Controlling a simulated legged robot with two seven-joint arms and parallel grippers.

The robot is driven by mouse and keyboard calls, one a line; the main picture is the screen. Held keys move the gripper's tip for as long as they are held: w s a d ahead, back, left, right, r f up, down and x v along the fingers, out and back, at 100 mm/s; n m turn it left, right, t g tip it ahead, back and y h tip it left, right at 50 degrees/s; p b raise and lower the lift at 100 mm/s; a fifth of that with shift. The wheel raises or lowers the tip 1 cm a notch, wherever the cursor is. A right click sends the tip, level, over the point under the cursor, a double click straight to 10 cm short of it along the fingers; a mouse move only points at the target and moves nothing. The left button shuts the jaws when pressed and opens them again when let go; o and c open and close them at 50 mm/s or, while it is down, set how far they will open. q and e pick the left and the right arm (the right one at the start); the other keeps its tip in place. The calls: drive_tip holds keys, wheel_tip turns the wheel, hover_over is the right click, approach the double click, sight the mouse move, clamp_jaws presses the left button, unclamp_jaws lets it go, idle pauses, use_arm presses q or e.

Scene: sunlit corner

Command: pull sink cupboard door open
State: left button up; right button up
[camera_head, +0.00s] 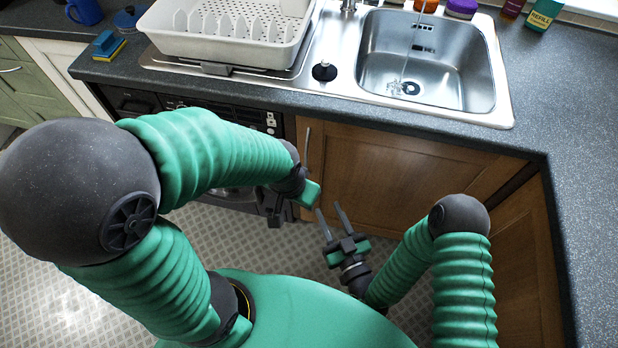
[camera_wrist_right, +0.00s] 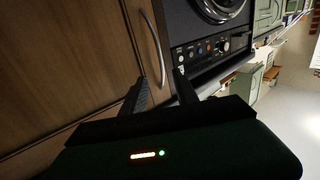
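The sink cupboard door (camera_head: 385,170) is brown wood below the sink and looks shut. Its bar handle (camera_head: 307,147) is upright near the door's left edge. In the right wrist view the curved metal handle (camera_wrist_right: 155,45) shows ahead of the fingers, its lower end between them in the picture. My right gripper (camera_head: 329,209) is open and empty, below the handle and apart from it; its fingers also show in the right wrist view (camera_wrist_right: 160,78). My left gripper (camera_head: 272,215) hangs left of the handle, in front of the black appliance; its fingers are partly hidden.
The dark worktop (camera_head: 400,122) overhangs the door. A black appliance (camera_head: 215,108) with a control panel stands left of the door. Another wooden cupboard front (camera_head: 515,270) meets it at the corner on the right. A white dish rack (camera_head: 228,40) stands by the sink (camera_head: 430,60).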

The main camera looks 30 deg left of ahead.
sight(308, 162)
drive_tip(key=b+x, duration=0.1)
drive_tip(key=x, duration=1.4)
drive_tip(key=shift+w+r, duration=0.1)
drive_tip(key=shift+r, duration=0.1)
drive_tip(key=shift+w+a+r+b, duration=0.1)
drive_tip(key=shift+w+a+b, duration=0.2)
drive_tip(key=shift+w+a, duration=0.2)
drive_tip(key=shift+a, duration=0.1)
drive_tip(key=shift+c, duration=1.4)
clamp_jaws()
